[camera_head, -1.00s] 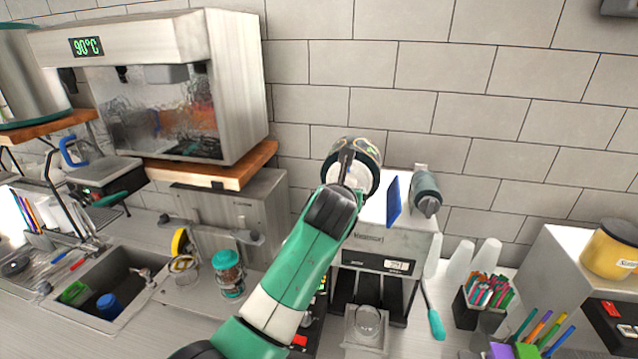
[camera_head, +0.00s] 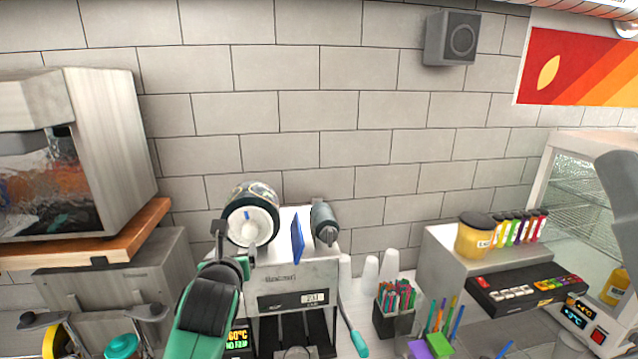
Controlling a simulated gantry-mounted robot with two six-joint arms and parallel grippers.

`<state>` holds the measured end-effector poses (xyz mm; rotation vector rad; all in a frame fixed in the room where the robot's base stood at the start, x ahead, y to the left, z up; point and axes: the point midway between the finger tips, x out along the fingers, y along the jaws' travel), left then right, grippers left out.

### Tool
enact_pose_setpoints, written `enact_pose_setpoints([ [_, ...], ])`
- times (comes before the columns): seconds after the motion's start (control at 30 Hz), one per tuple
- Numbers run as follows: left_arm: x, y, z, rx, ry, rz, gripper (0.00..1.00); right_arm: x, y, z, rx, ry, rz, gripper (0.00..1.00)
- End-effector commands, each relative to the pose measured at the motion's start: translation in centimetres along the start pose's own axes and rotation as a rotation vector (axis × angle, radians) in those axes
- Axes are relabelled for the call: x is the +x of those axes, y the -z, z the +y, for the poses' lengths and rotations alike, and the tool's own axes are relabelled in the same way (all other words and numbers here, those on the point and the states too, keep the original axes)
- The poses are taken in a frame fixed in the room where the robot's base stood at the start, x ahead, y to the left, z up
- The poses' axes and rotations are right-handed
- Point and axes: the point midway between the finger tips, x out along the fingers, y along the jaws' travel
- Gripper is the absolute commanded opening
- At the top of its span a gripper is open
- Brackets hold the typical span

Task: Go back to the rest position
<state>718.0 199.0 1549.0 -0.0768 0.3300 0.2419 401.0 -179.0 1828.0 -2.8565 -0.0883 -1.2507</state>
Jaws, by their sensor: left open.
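My left gripper (camera_head: 236,238) is open and empty, at the end of my green and black arm that comes up from the bottom edge. Its fingers show in front of the lower part of a dark round canister with a white face (camera_head: 253,228). I cannot tell whether they touch it. The canister is on top of the cup sealer (camera_head: 292,278), a grey machine with a small display, a blue upright panel (camera_head: 297,238) and a dark cylinder (camera_head: 325,222) at its top right. My arm hides the sealer's lower left.
A wooden shelf (camera_head: 100,240) with a heated tank is at the left. Right of the sealer stand white cups (camera_head: 388,265), a straw holder (camera_head: 394,322) and a grey stand with a yellow jar (camera_head: 474,237). A glass cabinet (camera_head: 575,180) is at far right.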

Motion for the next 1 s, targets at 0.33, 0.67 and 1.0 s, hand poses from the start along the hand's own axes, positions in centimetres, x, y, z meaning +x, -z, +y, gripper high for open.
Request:
enact_pose_setpoints([
  [0.33,-15.0,-11.2,2.5,-1.103,0.459,-0.412,0.81,0.1,0.1,0.0,0.0,0.0,0.0,0.5],
  [0.67,-36.7,-16.1,5.0,-2.213,1.476,-0.06,0.81,0.1,0.1,0.0,0.0,0.0,0.0,0.5],
  [1.0,-38.8,-16.3,5.0,2.566,-1.677,-0.482,0.81,0.1,0.1,0.0,0.0,0.0,0.0,0.5],
])
